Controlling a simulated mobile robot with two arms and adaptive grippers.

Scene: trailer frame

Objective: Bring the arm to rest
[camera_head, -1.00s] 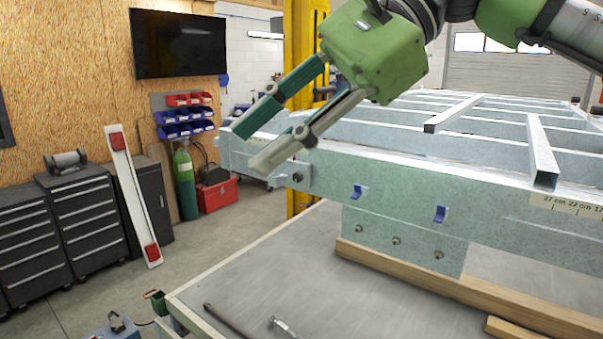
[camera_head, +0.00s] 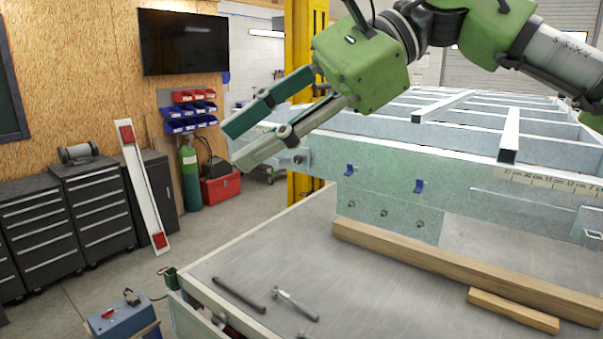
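My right gripper (camera_head: 232,148) hangs from the green and grey arm (camera_head: 480,30) that comes in from the upper right. Its two long fingers, one dark green and one grey, point down and left with a gap between them, and nothing is held. My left gripper is not in view.
Below the frame is a grey workbench (camera_head: 370,290) with wooden beams (camera_head: 470,275), a dark bar (camera_head: 240,295) and a hammer-like tool (camera_head: 296,306). A yellow post (camera_head: 305,30) stands behind the gripper.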

